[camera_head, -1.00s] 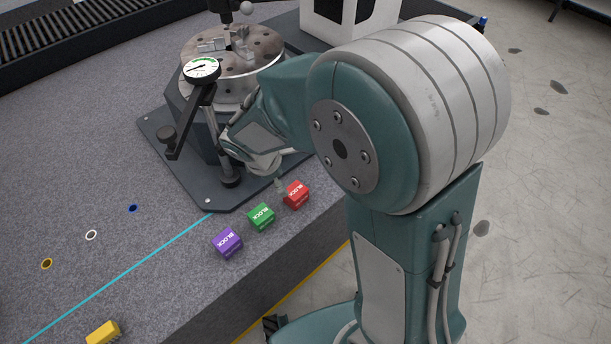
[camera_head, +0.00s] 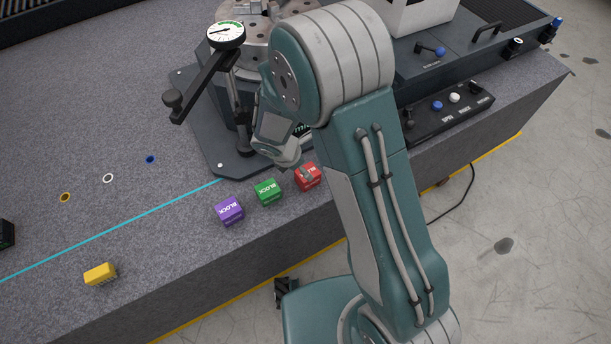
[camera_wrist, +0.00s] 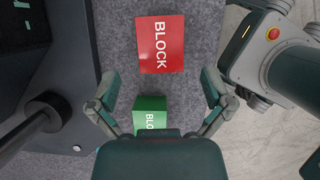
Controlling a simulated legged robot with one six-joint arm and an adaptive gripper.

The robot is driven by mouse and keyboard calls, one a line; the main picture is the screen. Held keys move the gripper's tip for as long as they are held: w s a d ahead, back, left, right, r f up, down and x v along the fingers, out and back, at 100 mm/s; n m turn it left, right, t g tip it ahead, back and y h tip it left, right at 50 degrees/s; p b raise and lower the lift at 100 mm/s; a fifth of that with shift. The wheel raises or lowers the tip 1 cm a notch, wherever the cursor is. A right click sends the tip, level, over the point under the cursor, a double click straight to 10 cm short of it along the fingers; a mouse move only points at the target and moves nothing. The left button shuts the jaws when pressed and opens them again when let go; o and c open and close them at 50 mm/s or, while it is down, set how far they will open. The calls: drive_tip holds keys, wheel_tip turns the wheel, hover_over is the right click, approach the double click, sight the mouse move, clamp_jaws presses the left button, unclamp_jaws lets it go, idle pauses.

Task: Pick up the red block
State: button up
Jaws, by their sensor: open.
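The red block (camera_head: 308,176) sits on the granite bed near its front edge, at the right end of a row of blocks. In the wrist view the red block (camera_wrist: 160,44) lies ahead of the fingertips, roughly centred between their lines. My gripper (camera_wrist: 160,88) is open and empty, its two fingers spread wide. The green block (camera_wrist: 150,114) shows between the fingers, partly hidden by the gripper's body. In the head view the green block (camera_head: 268,191) stands just left of the red one. My gripper is mostly hidden behind my wrist there.
A purple block (camera_head: 229,210) and a yellow block (camera_head: 100,273) lie farther left on the bed. A dial gauge (camera_head: 226,36) on a stand rises behind the row. A control box (camera_head: 446,112) sits to the right. The bed's front edge is close to the red block.

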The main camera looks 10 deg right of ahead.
sight(309, 171)
drive_tip(key=x, duration=0.5)
drive_tip(key=shift+d+r, duration=0.15)
drive_tip(key=shift+d, duration=0.15)
drive_tip(key=shift+a, duration=0.4)
drive_tip(key=shift+d, duration=0.3)
drive_tip(key=c, duration=1.3)
